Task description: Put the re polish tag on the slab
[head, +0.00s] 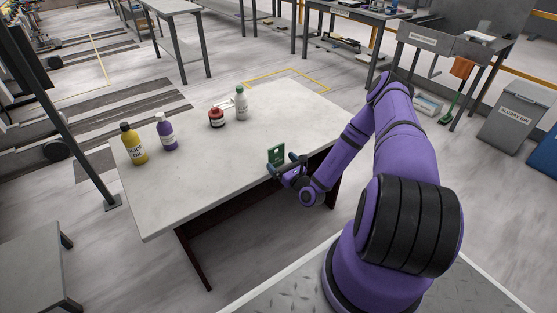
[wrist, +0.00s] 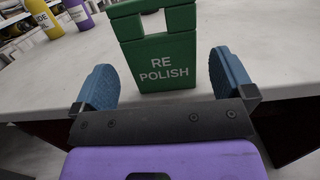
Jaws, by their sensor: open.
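The re polish tag (wrist: 165,62) is a green upright piece with white "RE POLISH" lettering and a slot near its top. It stands on the pale slab (head: 200,190) near the front right edge, where the head view shows it small (head: 276,154). My gripper (wrist: 162,82) is open, its two blue fingers on either side of the tag in the wrist view. The tag appears just beyond the fingers, and I see no contact. In the head view my gripper (head: 285,166) is at the slab's front edge beside the tag.
A yellow bottle (head: 133,144) and a purple bottle (head: 166,131) stand on the slab's left. The slab's middle and front left are clear.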

